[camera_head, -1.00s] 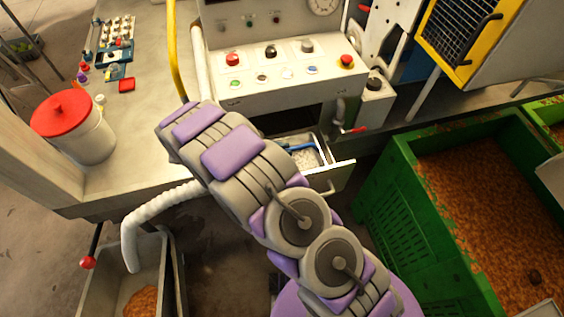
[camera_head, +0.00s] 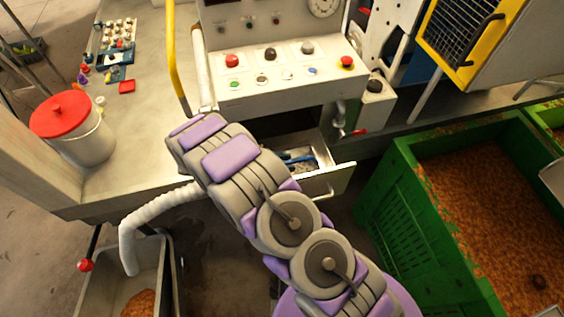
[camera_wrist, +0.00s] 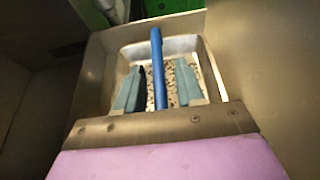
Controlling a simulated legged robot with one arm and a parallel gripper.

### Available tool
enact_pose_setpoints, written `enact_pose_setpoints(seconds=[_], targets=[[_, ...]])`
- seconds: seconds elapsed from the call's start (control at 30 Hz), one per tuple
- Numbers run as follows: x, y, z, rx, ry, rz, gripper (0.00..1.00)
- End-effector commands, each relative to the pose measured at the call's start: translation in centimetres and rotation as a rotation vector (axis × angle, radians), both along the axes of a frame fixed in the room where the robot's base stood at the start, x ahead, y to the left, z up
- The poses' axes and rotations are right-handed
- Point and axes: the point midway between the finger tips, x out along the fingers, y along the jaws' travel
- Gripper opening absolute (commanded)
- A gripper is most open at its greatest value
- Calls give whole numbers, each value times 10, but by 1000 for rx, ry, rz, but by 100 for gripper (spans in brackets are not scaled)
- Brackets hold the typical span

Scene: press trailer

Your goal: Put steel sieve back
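In the wrist view, a shallow pan with a pale metal rim (camera_wrist: 205,62) and a speckled or perforated bottom lies inside a box-like drawer; it looks like the steel sieve, but I cannot be sure. A blue bar (camera_wrist: 157,68), perhaps its handle, runs across it. My gripper (camera_wrist: 159,88) has its two grey-green fingers apart, one on each side of the bar. I see no clear contact with the bar. In the head view, the open drawer (camera_head: 343,178) shows beyond my arm, with blue (camera_head: 302,159) inside.
The control panel (camera_head: 285,75) stands above the drawer. A white bucket with a red lid (camera_head: 68,116) and small items (camera_head: 117,55) stand on the counter at left. A green crate (camera_head: 402,215) of brown material is at right. A yellow bar (camera_head: 174,60) rises beside the panel.

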Motion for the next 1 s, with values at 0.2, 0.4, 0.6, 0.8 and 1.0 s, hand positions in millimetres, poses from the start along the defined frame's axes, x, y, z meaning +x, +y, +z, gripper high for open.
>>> enact_pose_setpoints(seconds=[0.2,0.4,0.6,0.8,1.0], targets=[[0,2,0,-3,-1,0,44],[-1,11,2,-4,-1,1,44],[-9,39,16,0,-4,4,44],[-19,74,32,2,-2,3,44],[-27,99,42,-1,-1,1,44]])
